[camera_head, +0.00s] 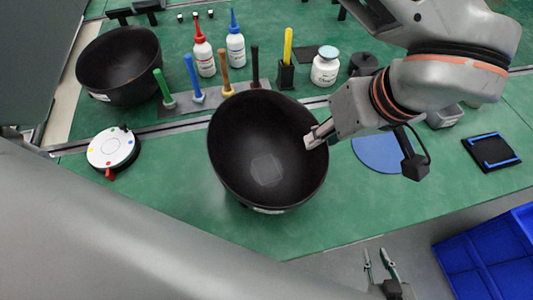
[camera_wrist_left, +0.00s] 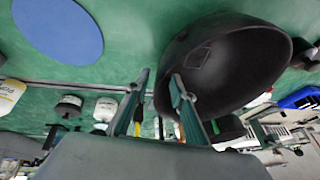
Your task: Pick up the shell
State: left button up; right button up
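The shell is taken to be the large black bowl (camera_head: 250,165) on the green bench in the middle of the head view, its hollow facing up; it fills the upper right of the left wrist view (camera_wrist_left: 235,60). My left gripper (camera_head: 318,135) is at its right rim; in the left wrist view its two fingers (camera_wrist_left: 160,75) stand apart, one on each side of the rim edge. No firm clamp shows. My right gripper (camera_head: 380,264) is low in the head view, in front of the bench, fingers apart and empty.
A second black bowl (camera_head: 118,65) stands at the back left. A white round device (camera_head: 112,148) lies left of the shell. Coloured tools (camera_head: 193,78) and bottles (camera_head: 235,48) stand behind. A blue disc (camera_head: 378,153) lies to the right. Blue bins (camera_head: 485,255) are lower right.

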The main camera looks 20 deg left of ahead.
pick_arm(q)
jog(key=x, duration=0.5)
jog(key=shift+w+a+r+b, duration=0.2)
jog(key=shift+b, duration=0.15)
grip_shut()
jog(key=shift+r, duration=0.1)
